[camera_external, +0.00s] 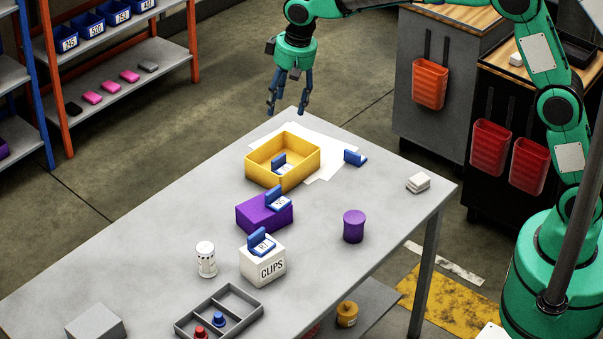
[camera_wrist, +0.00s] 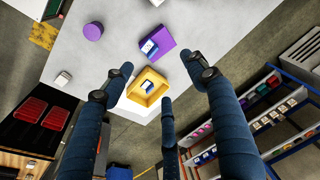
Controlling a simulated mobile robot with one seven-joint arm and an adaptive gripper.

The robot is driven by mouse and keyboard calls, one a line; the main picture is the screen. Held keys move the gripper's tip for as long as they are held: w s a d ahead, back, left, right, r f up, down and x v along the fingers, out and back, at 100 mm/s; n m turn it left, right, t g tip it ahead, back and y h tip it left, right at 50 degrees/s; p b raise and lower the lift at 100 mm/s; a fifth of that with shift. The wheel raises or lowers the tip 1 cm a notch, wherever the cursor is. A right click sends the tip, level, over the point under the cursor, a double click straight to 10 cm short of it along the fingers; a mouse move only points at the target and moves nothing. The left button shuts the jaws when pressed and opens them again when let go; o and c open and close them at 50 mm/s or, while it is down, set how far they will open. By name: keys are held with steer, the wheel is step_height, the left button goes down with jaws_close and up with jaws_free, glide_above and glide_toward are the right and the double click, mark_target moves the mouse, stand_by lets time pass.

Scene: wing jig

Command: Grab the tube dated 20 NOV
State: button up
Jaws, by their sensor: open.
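A small white cylinder (camera_external: 206,260) with dark marks round its side stands upright on the grey table (camera_external: 150,255), left of the white CLIPS box. It may be a tube, but its marks are too small to read. I can read no 20 NOV date in either view. My gripper (camera_external: 287,108) is open and empty, in the air past the far end of the table, well away from the white cylinder. In the wrist view my gripper's fingers (camera_wrist: 163,75) are spread, with the yellow bin seen beyond them.
The yellow bin (camera_external: 310,160), purple box (camera_external: 252,213) and CLIPS box (camera_external: 262,268) each hold a blue-and-white piece. A purple cylinder (camera_external: 353,228), a grey tray (camera_external: 190,326), a grey block (camera_external: 95,325) and a white block (camera_external: 418,183) stand on the table. Shelves (camera_external: 125,105) are behind.

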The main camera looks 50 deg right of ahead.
steer(key=w+a+f+g+p, duration=0.1)
steer(key=w+a+f, duration=0.3)
steer(key=a+f, duration=0.3)
steer(key=w+a+f, duration=0.4)
steer(key=a+f, duration=0.2)
steer(key=f, duration=0.2)
steer(key=g+p, duration=0.1)
steer(key=p, duration=0.1)
glide_above(205, 247)
steer(key=shift+m+h, duration=0.4)
steer(key=f, duration=1.5)
steer(key=shift+w+d+f, duration=0.1)
steer(key=shift+d+f, duration=0.05)
steer(key=shift+d, duration=0.05)
steer(key=shift+a+f, duration=0.35)
steer(key=shift+f, duration=0.15)
steer(key=shift+f, duration=0.15)
steer(key=shift+f, duration=4.15)
steer(key=shift+d+f, duration=0.1)
steer(key=shift+f, duration=2.5)
